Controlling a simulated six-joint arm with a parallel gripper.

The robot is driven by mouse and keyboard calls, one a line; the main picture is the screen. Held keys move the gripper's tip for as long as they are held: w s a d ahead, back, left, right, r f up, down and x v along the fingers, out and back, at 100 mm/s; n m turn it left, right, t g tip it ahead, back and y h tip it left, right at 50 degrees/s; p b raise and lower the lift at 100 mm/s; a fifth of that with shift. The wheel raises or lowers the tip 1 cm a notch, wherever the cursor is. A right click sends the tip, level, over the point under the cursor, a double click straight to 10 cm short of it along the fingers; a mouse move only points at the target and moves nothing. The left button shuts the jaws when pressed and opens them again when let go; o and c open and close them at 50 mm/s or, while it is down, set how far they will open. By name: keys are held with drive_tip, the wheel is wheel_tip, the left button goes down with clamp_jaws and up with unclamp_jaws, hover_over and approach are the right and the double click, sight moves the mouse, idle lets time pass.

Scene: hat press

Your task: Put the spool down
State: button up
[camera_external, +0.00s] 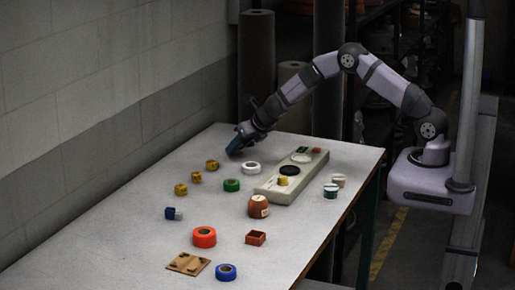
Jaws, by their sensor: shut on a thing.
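My gripper (240,139) is at the far end of the table, pointing down and to the left, low over the tabletop. It is shut on the spool, which is small, dark and hard to make out against the fingers in this view. I cannot tell whether the spool touches the table (130,232). A white ring (251,167) and a green ring (231,185) lie on the table just in front of the gripper.
A long pale press board (274,194) with a black disc stands right of the gripper. Several yellow blocks (197,177) lie to the left. A brown pot (258,206), an orange ring (204,237), a blue ring (226,272) and a wooden plate (188,264) are nearer the front.

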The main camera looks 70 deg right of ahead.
drive_tip(key=shift+f, duration=0.1)
drive_tip(key=o, duration=1.1)
drive_tip(key=shift+r, duration=0.2)
drive_tip(key=v, duration=1.2)
drive_tip(key=shift+b, duration=0.35)
drive_tip(key=shift+s+d+f, duration=0.1)
drive_tip(key=shift+s, duration=0.05)
